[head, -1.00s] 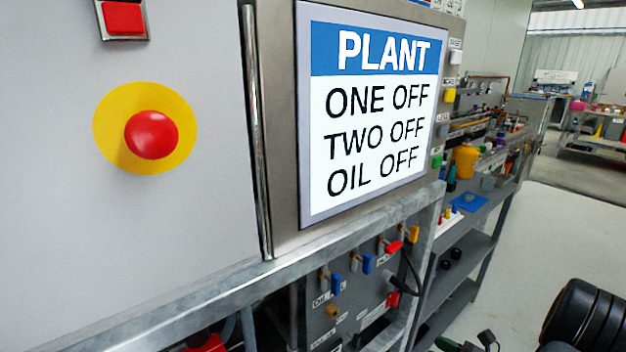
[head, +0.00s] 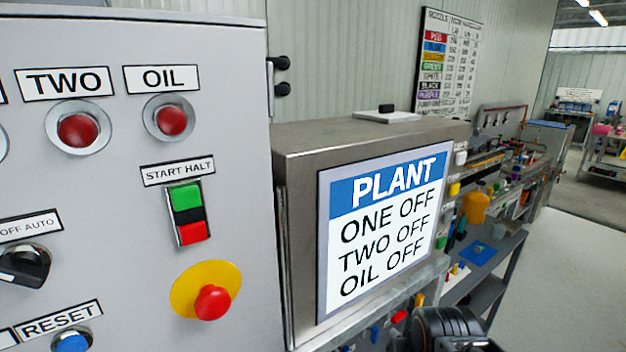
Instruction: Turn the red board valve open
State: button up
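The red board valve (head: 399,317) shows as a small red handle at the bottom edge, below the PLANT screen. It is seen at a steep angle, and its body and the lower board are cut off. A blue valve handle (head: 374,333) is to its left, and a yellow one (head: 419,300) to its right. A black rounded part of my arm stands just right of the red handle at the bottom edge. My gripper's fingers are not visible, so contact with the valve cannot be told.
The PLANT screen (head: 388,228) reads ONE OFF, TWO OFF, OIL OFF. A grey control panel (head: 130,240) with a red emergency button (head: 213,302) fills the left. A cluttered bench (head: 500,240) lies behind at right. The pale floor (head: 560,290) at right is clear.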

aim_at(398, 316)
jog(key=z, duration=2)
jog(key=k, duration=0.6)
jog(key=u, duration=1.3)
